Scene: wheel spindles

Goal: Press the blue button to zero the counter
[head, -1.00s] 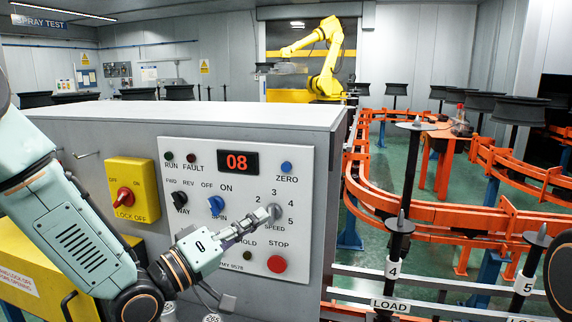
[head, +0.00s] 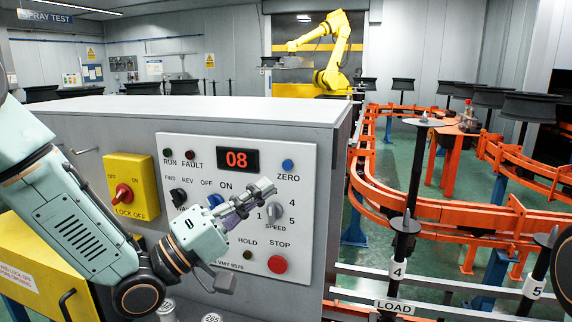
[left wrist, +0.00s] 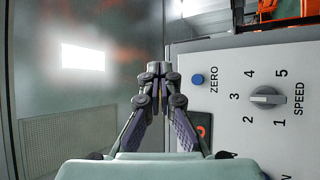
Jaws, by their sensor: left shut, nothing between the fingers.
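The blue ZERO button (head: 288,164) is on the upper right of the white control panel (head: 305,215). The red counter display (head: 238,160) reads 08. My left gripper (head: 268,186) is shut and empty, in front of the panel, below and a little left of the button in the head view. In the left wrist view the gripper's closed tips (left wrist: 158,68) point upward, and the blue button (left wrist: 198,79) shows to their right, apart from them. My right gripper is not in view.
The grey speed knob (head: 274,212) is just below my left gripper. The red STOP button (head: 277,264) is lower right. Orange rails (head: 430,210) stand to the right.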

